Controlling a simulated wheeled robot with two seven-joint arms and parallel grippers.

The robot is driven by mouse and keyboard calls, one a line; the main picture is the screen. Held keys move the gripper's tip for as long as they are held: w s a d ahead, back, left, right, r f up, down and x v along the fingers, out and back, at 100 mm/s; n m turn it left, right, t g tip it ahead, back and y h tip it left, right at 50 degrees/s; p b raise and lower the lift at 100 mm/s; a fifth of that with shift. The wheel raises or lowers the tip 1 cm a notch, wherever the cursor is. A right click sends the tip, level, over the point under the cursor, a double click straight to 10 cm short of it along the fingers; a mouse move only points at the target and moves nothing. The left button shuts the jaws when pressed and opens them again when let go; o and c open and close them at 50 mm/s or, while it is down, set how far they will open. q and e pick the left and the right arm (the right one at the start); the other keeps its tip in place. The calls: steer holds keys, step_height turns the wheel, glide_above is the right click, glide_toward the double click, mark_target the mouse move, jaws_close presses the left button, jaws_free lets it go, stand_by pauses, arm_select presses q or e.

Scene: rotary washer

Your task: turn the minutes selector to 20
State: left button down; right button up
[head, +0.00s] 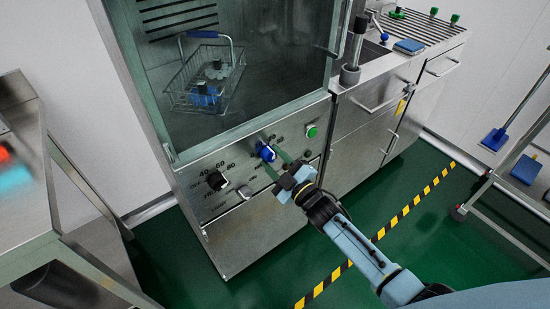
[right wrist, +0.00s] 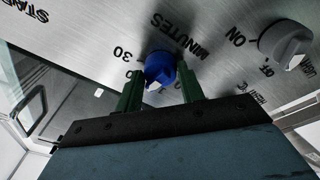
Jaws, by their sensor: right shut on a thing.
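The minutes selector is a blue knob (head: 267,153) on the washer's front panel, right of the black knob. It also shows in the right wrist view (right wrist: 160,68), below the word MINUTES and beside the number 30. A pale mark shows on its lower side there; which number it points at I cannot tell. My right gripper (head: 272,157) is shut on the knob, with one green finger on each side of it, as the right wrist view (right wrist: 160,84) shows. The fingers and palm hide part of the dial's numbers. My left gripper is not in view.
A black knob (head: 216,181) with 40, 60, 80 marks sits left on the panel, a green button (head: 311,131) at the right. A grey ON/OFF knob (right wrist: 287,45) is near my fingers in the wrist view. A wire basket (head: 205,78) shows behind the glass door (head: 290,60).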

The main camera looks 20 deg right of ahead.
mark_target(273, 160)
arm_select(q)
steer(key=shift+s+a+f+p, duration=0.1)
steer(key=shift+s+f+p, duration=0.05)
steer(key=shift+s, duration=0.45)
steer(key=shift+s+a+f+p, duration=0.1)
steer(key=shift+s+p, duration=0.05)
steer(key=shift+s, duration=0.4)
arm_select(e)
steer(key=shift+s+a+f+m+h, duration=0.1)
steer(key=shift+m+h, duration=0.1)
steer(key=shift+m, duration=0.5)
steer(key=shift+f+m+h, duration=0.1)
steer(key=shift+m+h, duration=0.1)
steer(key=shift+m, duration=0.5)
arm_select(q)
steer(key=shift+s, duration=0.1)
arm_select(e)
steer(key=o, duration=0.8)
steer(key=shift+c, duration=0.2)
steer(key=shift+o, duration=0.8)
steer(key=shift+r, duration=0.1)
